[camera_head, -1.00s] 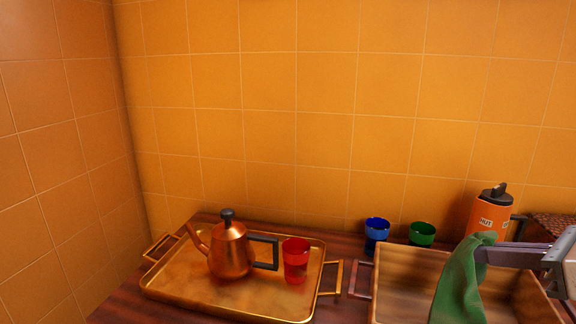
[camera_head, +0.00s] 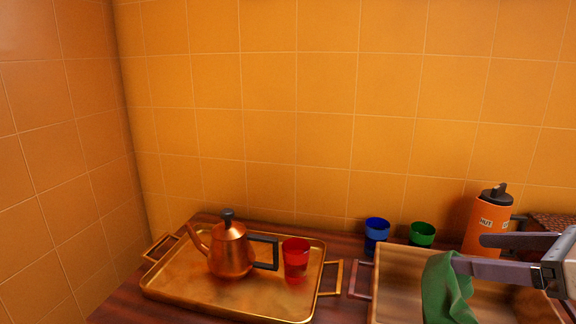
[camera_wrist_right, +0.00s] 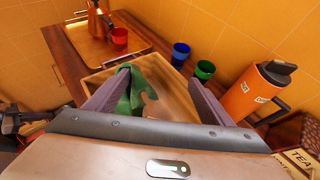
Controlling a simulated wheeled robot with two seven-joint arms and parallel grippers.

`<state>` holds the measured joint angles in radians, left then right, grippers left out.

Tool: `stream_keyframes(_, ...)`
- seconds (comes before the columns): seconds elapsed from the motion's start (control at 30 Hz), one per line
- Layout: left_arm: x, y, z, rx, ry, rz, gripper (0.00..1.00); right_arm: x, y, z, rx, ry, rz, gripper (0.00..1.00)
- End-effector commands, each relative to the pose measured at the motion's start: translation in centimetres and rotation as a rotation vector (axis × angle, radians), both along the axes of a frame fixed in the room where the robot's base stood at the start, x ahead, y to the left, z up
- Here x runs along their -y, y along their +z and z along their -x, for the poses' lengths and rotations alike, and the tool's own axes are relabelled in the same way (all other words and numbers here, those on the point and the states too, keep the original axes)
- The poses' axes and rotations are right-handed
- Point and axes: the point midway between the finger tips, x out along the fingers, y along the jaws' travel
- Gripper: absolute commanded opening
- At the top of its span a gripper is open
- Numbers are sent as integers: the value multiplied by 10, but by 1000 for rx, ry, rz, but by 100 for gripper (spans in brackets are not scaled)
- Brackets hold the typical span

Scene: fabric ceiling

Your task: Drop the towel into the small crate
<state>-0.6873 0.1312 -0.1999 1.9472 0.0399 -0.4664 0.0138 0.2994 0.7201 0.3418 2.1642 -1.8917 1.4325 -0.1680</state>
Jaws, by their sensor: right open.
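The green towel (camera_head: 445,290) is crumpled over the small wooden crate (camera_head: 398,262) at the lower right of the head view. My right gripper (camera_head: 467,252) is over the crate with its fingers spread wide. The towel overlaps the tip of the nearer finger; I cannot tell whether it still touches it. In the right wrist view the towel (camera_wrist_right: 137,90) shows beside the left finger, in front of the crate floor (camera_wrist_right: 172,92). The towel's lower end is cut off in the head view. My left gripper is not in view.
A gold tray (camera_head: 190,278) with a copper teapot (camera_head: 231,252) and a red cup (camera_head: 296,260) stands left of the crate. A blue cup (camera_head: 376,235), a green cup (camera_head: 422,234) and an orange flask (camera_head: 484,222) stand behind it, near the tiled wall.

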Motion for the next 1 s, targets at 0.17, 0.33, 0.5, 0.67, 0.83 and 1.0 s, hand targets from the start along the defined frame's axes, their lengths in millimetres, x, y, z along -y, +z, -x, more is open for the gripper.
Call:
stream_keyframes(0.17,0,0,0,-1,0,0,0,0,0,0,0,0,0,75)
stream_keyframes(0.33,0,18,1,-2,3,2,0,2,12,3,-34,0,24,75)
stream_keyframes(0.5,-5,30,5,-8,15,3,0,5,20,8,-101,0,66,75)
stream_keyframes(0.67,-8,43,6,-13,18,-2,0,7,26,11,-147,0,92,75)
stream_keyframes(0.83,-8,61,6,-12,18,-3,0,10,34,15,-201,1,128,75)
stream_keyframes(1.0,-8,79,4,-8,16,-2,0,14,43,20,-262,-1,169,75)
